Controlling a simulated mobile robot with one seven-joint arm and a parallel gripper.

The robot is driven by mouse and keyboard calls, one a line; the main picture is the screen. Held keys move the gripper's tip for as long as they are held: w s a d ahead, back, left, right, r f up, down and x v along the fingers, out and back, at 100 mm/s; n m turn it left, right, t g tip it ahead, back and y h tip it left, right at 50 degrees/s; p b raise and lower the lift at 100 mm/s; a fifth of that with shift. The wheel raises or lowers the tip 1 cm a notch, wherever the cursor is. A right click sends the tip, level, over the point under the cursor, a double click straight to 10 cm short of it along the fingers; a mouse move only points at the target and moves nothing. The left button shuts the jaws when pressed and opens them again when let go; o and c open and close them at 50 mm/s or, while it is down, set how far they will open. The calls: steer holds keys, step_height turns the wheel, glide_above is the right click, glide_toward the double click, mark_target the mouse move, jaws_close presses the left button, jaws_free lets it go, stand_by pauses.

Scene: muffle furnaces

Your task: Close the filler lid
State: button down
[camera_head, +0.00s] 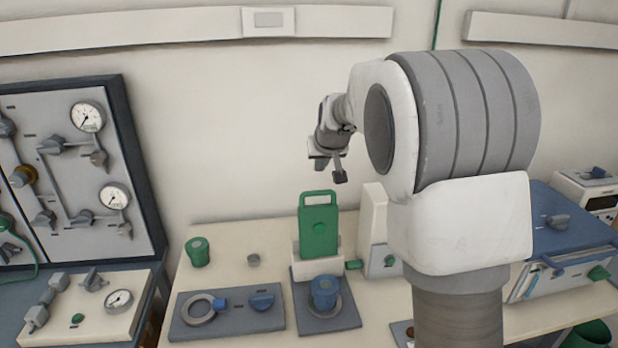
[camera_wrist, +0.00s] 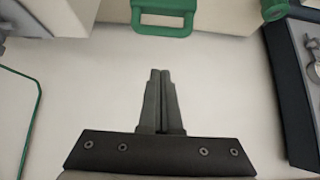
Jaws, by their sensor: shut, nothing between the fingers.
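I cannot tell for certain which part is the filler lid. A green upright plate with a loop handle (camera_head: 318,226) stands on a pale block at the back of the bench; its handle also shows at the top of the wrist view (camera_wrist: 163,22). In front of it, a blue cylinder (camera_head: 325,290) sits on a grey ring and plate. To its left, a grey plate holds an open-looking ring (camera_head: 200,309) with a blue piece at its edge. My gripper (camera_head: 340,177) is above the green handle, apart from it. Its fingers (camera_wrist: 160,73) are together and empty.
A gauge panel (camera_head: 75,170) is at the left, and a blue-topped box (camera_head: 565,235) at the right. My arm hides part of the bench. The wall is close behind.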

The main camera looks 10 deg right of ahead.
steer(key=p+x, duration=0.1)
steer(key=x, duration=1)
steer(key=shift+s+r, duration=0.2)
steer(key=shift+s, duration=1.65)
steer(key=shift+s+f+b, duration=0.1)
steer(key=shift+b, duration=0.35)
